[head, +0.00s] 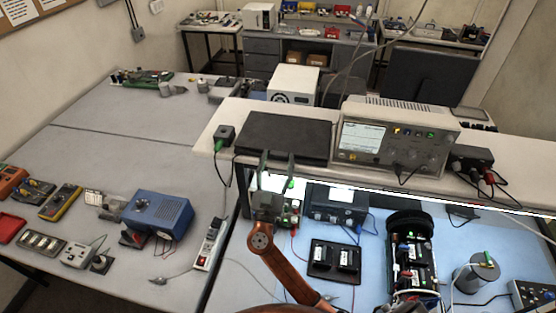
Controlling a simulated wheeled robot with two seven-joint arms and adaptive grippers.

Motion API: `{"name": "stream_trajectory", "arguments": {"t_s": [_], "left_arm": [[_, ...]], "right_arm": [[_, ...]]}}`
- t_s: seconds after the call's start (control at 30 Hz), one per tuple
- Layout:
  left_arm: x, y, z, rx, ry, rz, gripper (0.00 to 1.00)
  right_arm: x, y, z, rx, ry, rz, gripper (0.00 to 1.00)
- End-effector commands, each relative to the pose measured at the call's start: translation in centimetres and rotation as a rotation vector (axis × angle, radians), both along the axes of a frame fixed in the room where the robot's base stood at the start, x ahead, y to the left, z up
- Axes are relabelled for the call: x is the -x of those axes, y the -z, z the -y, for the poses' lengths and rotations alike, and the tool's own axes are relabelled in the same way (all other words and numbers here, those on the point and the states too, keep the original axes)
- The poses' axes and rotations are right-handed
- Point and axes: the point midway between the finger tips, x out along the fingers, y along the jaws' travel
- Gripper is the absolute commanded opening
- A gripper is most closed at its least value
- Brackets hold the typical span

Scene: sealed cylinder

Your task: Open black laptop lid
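The black laptop (284,134) lies flat with its lid closed on the raised white shelf, left of the oscilloscope-like instrument. My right gripper (277,162) is upright at the laptop's front edge, with its fingertips overlapping that edge in the picture. Its two fingers stand apart with nothing visible between them, so it is open. I cannot tell whether a finger touches the laptop. My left gripper is not in view.
The beige instrument (391,135) stands close to the laptop's right. A small dark box with a green plug (224,138) stands to its left. Below the shelf are a power supply (337,203) and a black cylindrical device (410,255). A blue box (157,214) sits on the left table.

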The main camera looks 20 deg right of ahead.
Motion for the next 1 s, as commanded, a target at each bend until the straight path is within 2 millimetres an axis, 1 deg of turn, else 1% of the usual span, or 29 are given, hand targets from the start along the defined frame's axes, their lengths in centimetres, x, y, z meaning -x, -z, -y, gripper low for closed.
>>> {"name": "stream_trajectory", "arguments": {"t_s": [0.03,0.07,0.73,0.87,1.0], "left_arm": [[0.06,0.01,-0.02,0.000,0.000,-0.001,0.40],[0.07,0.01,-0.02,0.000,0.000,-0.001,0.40],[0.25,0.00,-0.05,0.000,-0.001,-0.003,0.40],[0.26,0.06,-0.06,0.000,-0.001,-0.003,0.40],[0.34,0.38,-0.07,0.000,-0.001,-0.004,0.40]], "right_arm": [[0.02,0.00,0.02,0.000,0.000,0.000,0.48],[0.02,0.00,0.02,0.000,0.000,0.000,0.46],[0.02,-0.06,0.00,0.001,0.000,0.001,0.00],[0.01,-0.16,-0.04,0.000,0.000,0.001,0.00],[-0.10,-0.84,-0.33,0.001,-0.006,0.006,0.00]]}}
